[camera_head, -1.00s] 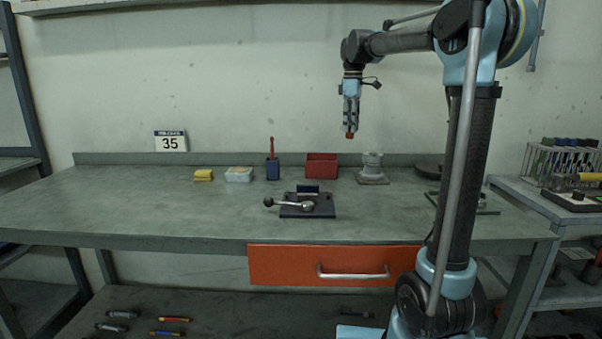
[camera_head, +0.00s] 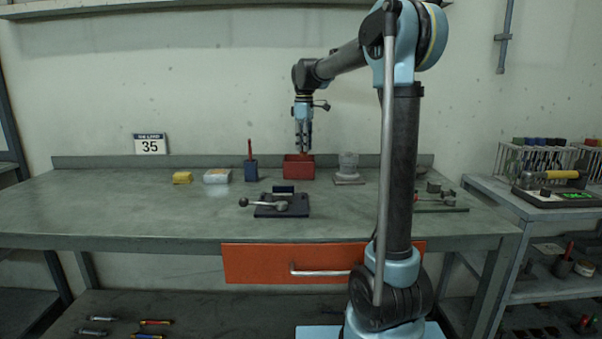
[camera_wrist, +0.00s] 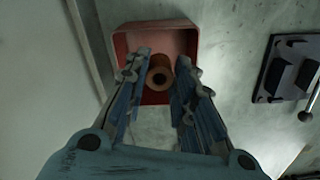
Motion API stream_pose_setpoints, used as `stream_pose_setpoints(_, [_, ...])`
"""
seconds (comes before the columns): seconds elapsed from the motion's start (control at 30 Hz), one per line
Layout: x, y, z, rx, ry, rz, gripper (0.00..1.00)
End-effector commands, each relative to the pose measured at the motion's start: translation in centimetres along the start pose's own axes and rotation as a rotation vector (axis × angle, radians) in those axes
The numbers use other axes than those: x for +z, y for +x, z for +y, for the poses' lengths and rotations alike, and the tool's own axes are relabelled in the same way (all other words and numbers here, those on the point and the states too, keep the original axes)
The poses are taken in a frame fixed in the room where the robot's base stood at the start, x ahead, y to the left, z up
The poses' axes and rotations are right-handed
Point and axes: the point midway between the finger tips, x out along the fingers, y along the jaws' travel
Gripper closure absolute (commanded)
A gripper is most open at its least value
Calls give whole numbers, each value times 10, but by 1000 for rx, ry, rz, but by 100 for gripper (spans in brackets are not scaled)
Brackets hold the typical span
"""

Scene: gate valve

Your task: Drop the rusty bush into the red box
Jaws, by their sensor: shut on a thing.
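The rusty bush (camera_wrist: 159,76) is a brown-orange ring with a dark hole, held between my gripper's fingertips. It is small in the head view (camera_head: 303,153). My gripper (camera_head: 303,148) points down with its tips at the height of the red box's rim, over its opening. The fingers (camera_wrist: 160,82) are shut on the bush in the wrist view. The red box (camera_head: 298,170) stands at the back of the bench. In the wrist view, the box (camera_wrist: 123,42) lies behind the bush, its near side partly hidden by the fingers.
A grey flanged part (camera_head: 348,168) stands right of the box. A blue holder (camera_head: 250,173) with a red-handled tool, a white container (camera_head: 217,176) and a yellow sponge (camera_head: 182,177) stand to the left. A dark fixture with a lever (camera_head: 283,204) lies in front. The left bench top is clear.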

Motion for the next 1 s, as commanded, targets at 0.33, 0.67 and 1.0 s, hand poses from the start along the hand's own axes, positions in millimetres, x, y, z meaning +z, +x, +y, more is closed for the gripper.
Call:
stream_pose_setpoints(0.33, [2,18,1,0,3,0,100])
stream_pose_setpoints(0.67, [2,18,1,0,3,0,58])
stream_pose_setpoints(1.0, [2,18,1,0,3,0,53])
